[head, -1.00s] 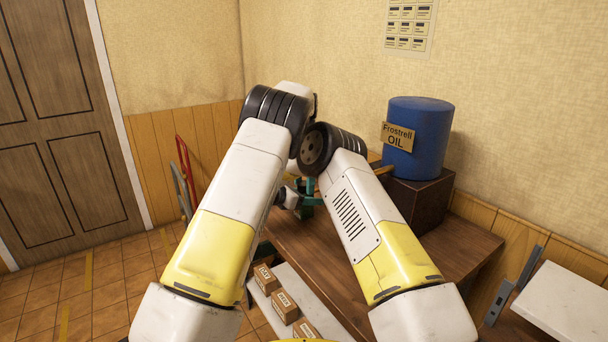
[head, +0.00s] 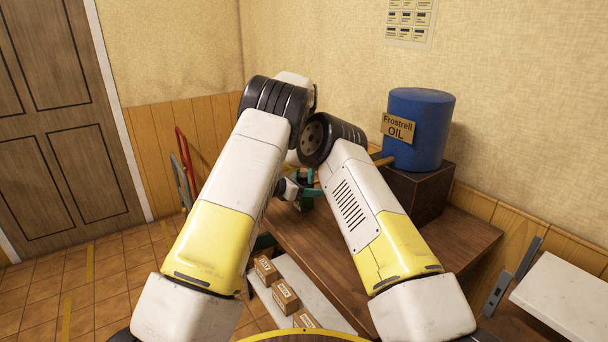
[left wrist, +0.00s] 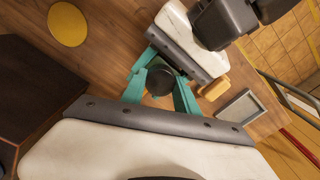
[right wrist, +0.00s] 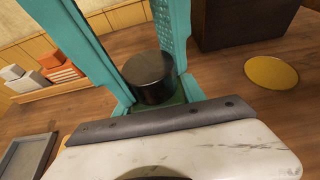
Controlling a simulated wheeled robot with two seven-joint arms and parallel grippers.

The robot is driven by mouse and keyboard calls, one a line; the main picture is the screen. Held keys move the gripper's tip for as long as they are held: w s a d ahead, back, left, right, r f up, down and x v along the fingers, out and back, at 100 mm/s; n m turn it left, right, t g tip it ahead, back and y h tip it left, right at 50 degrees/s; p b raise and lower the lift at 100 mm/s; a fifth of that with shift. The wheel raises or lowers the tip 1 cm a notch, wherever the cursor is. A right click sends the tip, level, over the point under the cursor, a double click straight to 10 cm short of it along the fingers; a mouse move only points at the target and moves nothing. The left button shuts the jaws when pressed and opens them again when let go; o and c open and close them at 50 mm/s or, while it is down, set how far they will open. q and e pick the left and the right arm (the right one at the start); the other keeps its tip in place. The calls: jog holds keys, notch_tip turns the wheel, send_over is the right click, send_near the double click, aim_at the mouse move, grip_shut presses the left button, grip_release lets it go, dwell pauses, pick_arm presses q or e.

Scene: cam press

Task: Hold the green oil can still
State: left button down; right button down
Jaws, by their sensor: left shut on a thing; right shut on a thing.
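The green oil can shows in the right wrist view as a green body (right wrist: 172,107) beside a black round part (right wrist: 152,78). My right gripper (right wrist: 128,50) has its teal fingers on either side of it and is shut on it. In the left wrist view the black round part (left wrist: 160,80) sits between the teal fingers of my left gripper (left wrist: 160,92), which is also shut on the can. The right gripper's pale palm (left wrist: 190,40) faces it from the opposite side. In the head view my forearms hide most of the can and both grippers.
A wooden table (head: 440,245) lies below. A blue oil drum (head: 420,130) stands on a dark box (head: 418,192) at its back right. A yellow disc (right wrist: 271,72) and a grey tray (right wrist: 28,155) lie on the tabletop. Small cartons (head: 285,295) sit on a pale shelf in front.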

pick_arm(q)
jog(key=n, duration=0.4)
jog(key=shift+n, duration=0.4)
jog(key=c, duration=0.9)
grip_release()
jog(key=shift+a, duration=0.1)
jog(key=shift+a, duration=0.1)
jog(key=shift+r, duration=0.1)
